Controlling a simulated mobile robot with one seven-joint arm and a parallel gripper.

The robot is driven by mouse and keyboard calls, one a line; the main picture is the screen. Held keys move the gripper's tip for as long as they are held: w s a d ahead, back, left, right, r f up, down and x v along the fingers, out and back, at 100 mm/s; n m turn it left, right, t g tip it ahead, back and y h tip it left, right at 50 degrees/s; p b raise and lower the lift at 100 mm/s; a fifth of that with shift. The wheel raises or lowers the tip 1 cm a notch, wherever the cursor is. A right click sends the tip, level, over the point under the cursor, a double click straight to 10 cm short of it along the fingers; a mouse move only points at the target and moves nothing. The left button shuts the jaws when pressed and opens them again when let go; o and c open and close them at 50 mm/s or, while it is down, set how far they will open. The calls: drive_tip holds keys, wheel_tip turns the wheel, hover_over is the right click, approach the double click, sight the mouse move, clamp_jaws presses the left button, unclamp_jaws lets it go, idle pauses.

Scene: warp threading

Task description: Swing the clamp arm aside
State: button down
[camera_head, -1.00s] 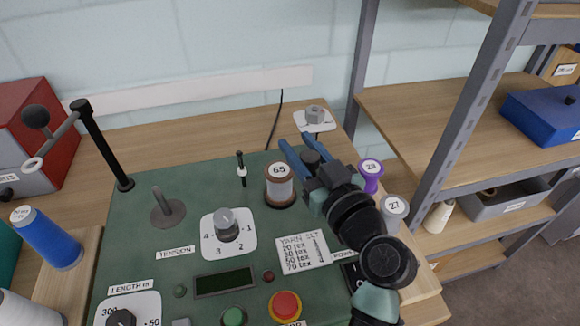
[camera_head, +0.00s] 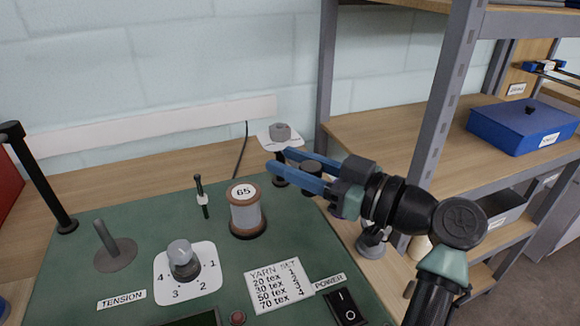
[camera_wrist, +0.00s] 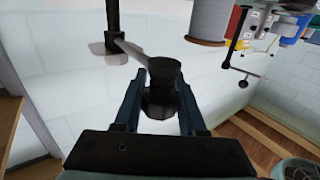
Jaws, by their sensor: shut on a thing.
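My gripper (camera_head: 292,168) points left over the back right of the green machine top (camera_head: 130,260). Its two blue fingers lie on either side of a round black knob (camera_head: 312,178). In the wrist view the fingers (camera_wrist: 160,105) close around that knob (camera_wrist: 163,72), which sits on the end of a grey clamp arm (camera_wrist: 132,50). The arm runs from the knob to a dark upright post (camera_wrist: 112,15). In the head view the fingers hide most of the arm.
A spool marked 65 (camera_head: 245,215) stands just left of my gripper. A tension dial (camera_head: 183,258) and power switch (camera_head: 345,305) lie in front. A shelf upright (camera_head: 445,120) rises at the right.

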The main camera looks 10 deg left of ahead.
drive_tip(key=shift+c, duration=2.4)
unclamp_jaws()
drive_tip(key=v, duration=1.3)
